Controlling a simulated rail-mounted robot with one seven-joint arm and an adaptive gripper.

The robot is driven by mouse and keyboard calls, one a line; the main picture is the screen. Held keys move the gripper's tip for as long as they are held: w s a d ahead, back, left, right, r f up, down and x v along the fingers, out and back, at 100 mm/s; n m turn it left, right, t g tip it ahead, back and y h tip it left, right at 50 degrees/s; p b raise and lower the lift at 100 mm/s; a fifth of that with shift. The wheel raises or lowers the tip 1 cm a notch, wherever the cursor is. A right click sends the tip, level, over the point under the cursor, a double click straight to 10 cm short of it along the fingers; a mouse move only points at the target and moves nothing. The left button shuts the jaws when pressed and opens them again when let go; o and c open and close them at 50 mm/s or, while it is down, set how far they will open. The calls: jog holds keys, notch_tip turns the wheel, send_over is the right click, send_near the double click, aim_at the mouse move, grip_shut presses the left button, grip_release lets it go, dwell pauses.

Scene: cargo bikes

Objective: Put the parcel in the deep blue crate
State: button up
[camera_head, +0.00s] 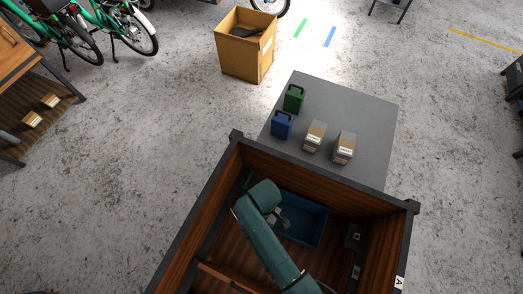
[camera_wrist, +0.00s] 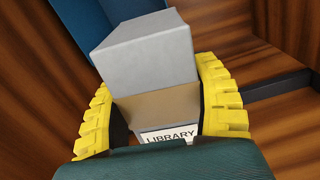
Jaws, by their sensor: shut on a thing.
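My gripper (camera_wrist: 158,108) is shut on a parcel (camera_wrist: 150,58), a grey box with a tan band and a white "LIBRARY" label. The yellow ribbed fingers press its two sides. The deep blue crate (camera_head: 312,224) sits inside a wooden cargo box in the head view, just right of my gripper (camera_head: 277,215). In the wrist view a blue wall (camera_wrist: 78,22) shows beyond the parcel at upper left. The parcel is mostly hidden by my arm in the head view. I cannot tell its height above the crate.
The wooden cargo box (camera_head: 225,190) has dark-framed walls around my arm. A grey table (camera_head: 360,110) beyond it holds two similar parcels (camera_head: 314,136) (camera_head: 344,148), a green item (camera_head: 294,98) and a blue item (camera_head: 282,125). A cardboard box (camera_head: 245,58) stands on the floor.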

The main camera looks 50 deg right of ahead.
jog(key=s+d+f+n+b, duration=0.1)
jog(key=s+d+f+b, duration=0.35)
jog(key=f, duration=0.45)
jog(key=s+d+f+b, duration=0.3)
jog(key=s+d+f, duration=0.15)
jog(key=f, duration=0.35)
jog(key=f+b, duration=0.1)
jog(key=f, duration=0.2)
jog(key=f+b, duration=0.2)
jog(key=f, duration=0.1)
jog(key=s+f+b, duration=0.1)
jog(key=f, duration=0.3)
jog(key=shift+a, duration=0.35)
jog(key=shift+f+b, duration=0.2)
jog(key=shift+b, duration=0.1)
jog(key=o, duration=1.3)
jog(key=shift+c, duration=0.2)
jog(key=shift+r, duration=0.1)
notch_tip(320, 180, up, 12)
jog(key=p, duration=0.5)
